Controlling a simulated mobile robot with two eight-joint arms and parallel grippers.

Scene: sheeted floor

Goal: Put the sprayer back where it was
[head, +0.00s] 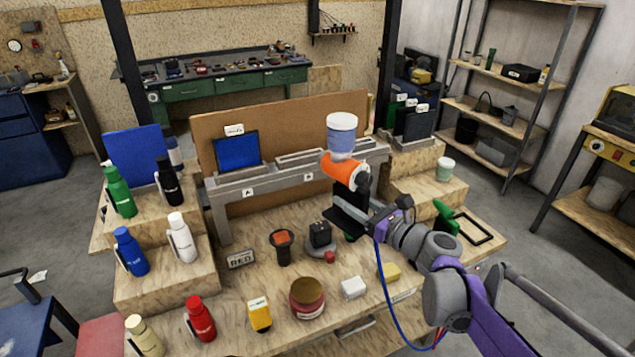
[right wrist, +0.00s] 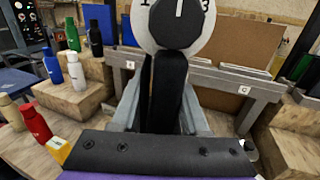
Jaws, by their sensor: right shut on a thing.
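The sprayer has an orange body (head: 343,167) with a blue cup and white lid on top. It is upright in the head view, in the air in front of the grey rack (head: 228,187). My right gripper (head: 352,205) is shut on its black handle, which also shows in the right wrist view (right wrist: 169,95) below a white numbered dial. The sprayer hides part of the rack and the brown board behind it. My left gripper is not in view.
Bottles stand on wooden steps at left, including a green bottle (head: 120,192). A blue screen (head: 238,151) stands on the rack. Small items, including a red-brown round tin (head: 307,298) and a yellow block (head: 389,272), lie on the wooden table. A black frame (head: 475,229) lies at right.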

